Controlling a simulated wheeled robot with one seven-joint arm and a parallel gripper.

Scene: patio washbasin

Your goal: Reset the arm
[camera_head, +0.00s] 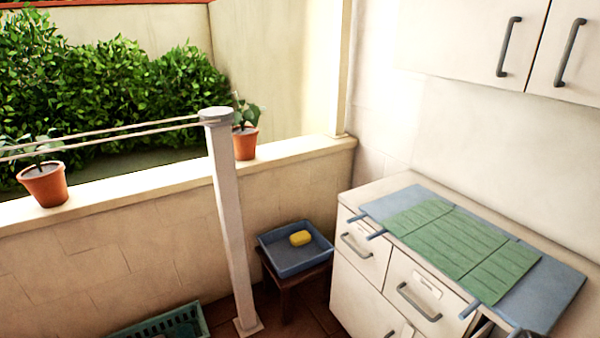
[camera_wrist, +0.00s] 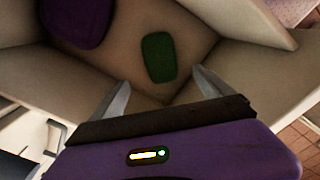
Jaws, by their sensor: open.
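My gripper (camera_wrist: 161,77) shows in the wrist view with its two grey fingers spread apart and nothing between the tips. It points into a pale, box-like space with light walls (camera_wrist: 245,75). A dark green rounded block (camera_wrist: 159,57) lies on the floor of that space, just beyond the fingertips and apart from them. A dark purple rounded thing (camera_wrist: 78,20) is at the upper left; I cannot tell what it is. I cannot make out my gripper in the head view.
A white cabinet (camera_head: 362,287) carries a blue board (camera_head: 555,290) with green mats (camera_head: 432,235). A blue basin (camera_head: 290,268) with a yellow bar (camera_head: 300,238) sits on a stool. A post (camera_head: 229,210), a green crate (camera_head: 200,318) and wall cupboards (camera_head: 460,40) stand around.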

